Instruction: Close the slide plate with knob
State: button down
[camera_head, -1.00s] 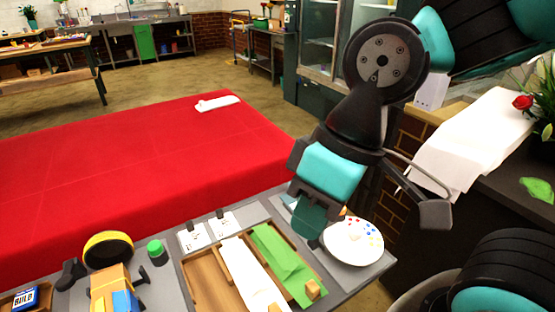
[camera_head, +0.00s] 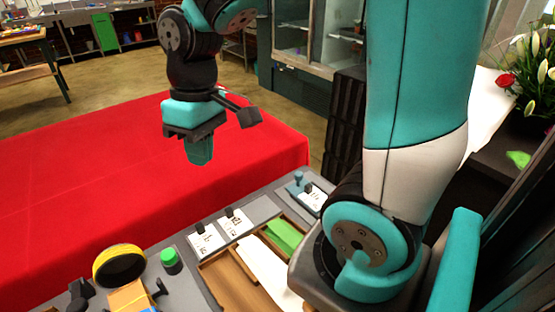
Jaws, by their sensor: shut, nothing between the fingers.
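A small blue knob (camera_head: 298,177) stands upright on a blue-grey plate at the back edge of the grey workbench (camera_head: 188,287), beside a white card (camera_head: 314,198). It may be the slide plate's knob; how far the plate is open I cannot tell. My gripper (camera_head: 199,152) points down over the red cloth, left of and above the knob and well apart from it. Its teal fingers are together and hold nothing. My arm hides the right part of the workbench.
A wooden tray (camera_head: 220,285) holds green paper (camera_head: 284,234) and white paper (camera_head: 268,267). Cards (camera_head: 206,241), a green button (camera_head: 169,259) and a yellow roll (camera_head: 118,264) are nearby. The red cloth (camera_head: 80,180) is clear. A flower bouquet (camera_head: 535,75) stands at right.

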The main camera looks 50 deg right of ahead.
jog(key=w+d+f+m+g, duration=0.1)
jog(key=d+f+m, duration=0.1)
jog(key=d, duration=0.6)
jog(key=w+d+f+m+g, duration=0.1)
jog(key=d+f+m, duration=0.1)
jog(key=d, duration=0.6)
jog(key=w+d+f+m+g+p, duration=0.1)
jog(key=d+f, duration=0.3)
jog(key=d, duration=0.4)
jog(key=shift+d+m+g+h, duration=0.3)
jog(key=shift+d+m+h, duration=0.1)
jog(key=shift+m, duration=0.1)
jog(key=x, duration=0.7)
jog(key=d+p+x, duration=0.1)
jog(key=x, duration=0.2)
jog(key=shift+s+f, duration=0.15)
jog(key=shift+s, duration=0.25)
jog(key=shift+s+a, duration=0.1)
jog(key=shift+s, duration=0.2)
jog(key=s, duration=0.2)
jog(key=s+a, duration=0.1)
jog(key=s, duration=0.4)
jog(key=shift+s+a+p, duration=0.25)
jog(key=shift+a+p, duration=0.15)
